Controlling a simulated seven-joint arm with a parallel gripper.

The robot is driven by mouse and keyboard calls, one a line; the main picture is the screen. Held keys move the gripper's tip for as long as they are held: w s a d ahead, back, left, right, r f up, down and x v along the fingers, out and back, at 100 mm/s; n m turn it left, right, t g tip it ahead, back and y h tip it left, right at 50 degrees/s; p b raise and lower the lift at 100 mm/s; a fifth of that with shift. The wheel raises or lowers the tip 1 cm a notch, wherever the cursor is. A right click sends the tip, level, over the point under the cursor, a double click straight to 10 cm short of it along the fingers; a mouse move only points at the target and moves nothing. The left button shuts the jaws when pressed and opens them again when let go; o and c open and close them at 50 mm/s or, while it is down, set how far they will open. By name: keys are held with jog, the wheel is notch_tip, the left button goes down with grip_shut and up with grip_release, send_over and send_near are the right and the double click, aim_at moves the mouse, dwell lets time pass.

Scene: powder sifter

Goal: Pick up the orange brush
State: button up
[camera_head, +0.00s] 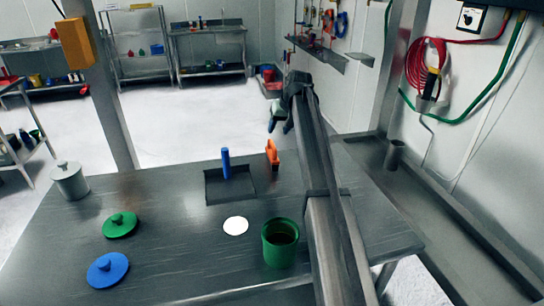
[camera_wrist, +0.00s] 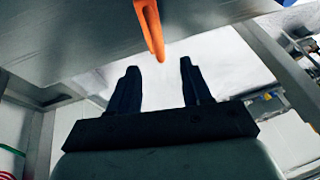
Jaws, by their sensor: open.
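The orange brush (camera_head: 272,152) is at the far edge of the metal table (camera_head: 170,220) in the head view, just right of a dark square tray. In the wrist view the orange brush (camera_wrist: 149,27) hangs into the picture from the top, ahead of the fingers and roughly in line with the space between them. My gripper (camera_head: 281,122) is above and beyond the table's far edge, close to the brush. In the wrist view my gripper (camera_wrist: 160,78) has its two dark fingers apart with nothing between them.
A blue-handled tool (camera_head: 225,163) stands in the dark tray (camera_head: 245,190). A green cup (camera_head: 281,255), a white disc (camera_head: 235,226), a green lid (camera_head: 120,226), a blue lid (camera_head: 107,270) and a lidded metal pot (camera_head: 69,182) are on the table. My arm extends over its right side.

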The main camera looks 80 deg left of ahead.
aim_at(272, 143)
jog(key=x, duration=1)
jog(key=shift+w+f, duration=0.2)
jog(key=shift+f, duration=0.15)
grip_shut()
